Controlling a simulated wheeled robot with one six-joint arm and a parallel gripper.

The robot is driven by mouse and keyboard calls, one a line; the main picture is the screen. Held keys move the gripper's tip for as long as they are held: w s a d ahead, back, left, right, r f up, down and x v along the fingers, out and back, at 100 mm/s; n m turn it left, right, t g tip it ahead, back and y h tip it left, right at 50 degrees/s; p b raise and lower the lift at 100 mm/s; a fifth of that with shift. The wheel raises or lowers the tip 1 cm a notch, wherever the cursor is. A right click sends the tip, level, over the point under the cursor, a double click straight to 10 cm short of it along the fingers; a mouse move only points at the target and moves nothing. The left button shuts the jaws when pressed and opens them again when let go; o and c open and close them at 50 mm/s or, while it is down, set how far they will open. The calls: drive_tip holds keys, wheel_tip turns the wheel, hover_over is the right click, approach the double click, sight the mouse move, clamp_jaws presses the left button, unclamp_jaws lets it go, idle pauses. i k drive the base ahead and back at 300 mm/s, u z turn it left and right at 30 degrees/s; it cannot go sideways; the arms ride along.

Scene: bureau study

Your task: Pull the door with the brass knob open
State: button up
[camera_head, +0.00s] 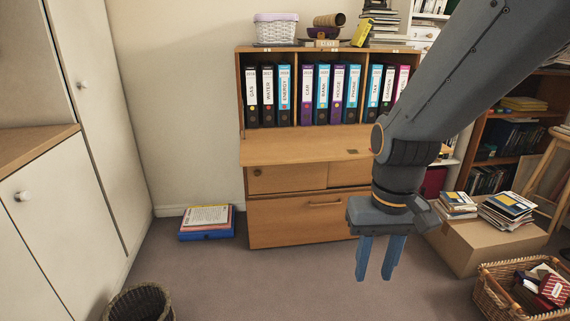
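A wooden bureau (292,150) stands against the wall in the middle of the head view. Below its desktop is a small left door (290,179) with a small round brownish knob (258,172) near its upper left corner; the door looks shut. I cannot tell for sure that the knob is brass. A second panel (348,174) is beside it on the right, partly hidden by my arm. My gripper (374,279) points down in front of the bureau's right side, right of and lower than the knob. Its two blue fingers are apart, with nothing between them.
White cabinets (45,220) with pale knobs stand at left. A blue box with papers (206,222), a dark basket (139,303), a cardboard box (475,248) and a wicker basket (492,300) are on the floor. Carpet before the bureau is clear.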

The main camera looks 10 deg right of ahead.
sight(270, 179)
drive_tip(key=k, duration=0.45)
drive_tip(key=u, duration=0.7)
drive_tip(key=i, duration=1.45)
drive_tip(key=z, duration=0.15)
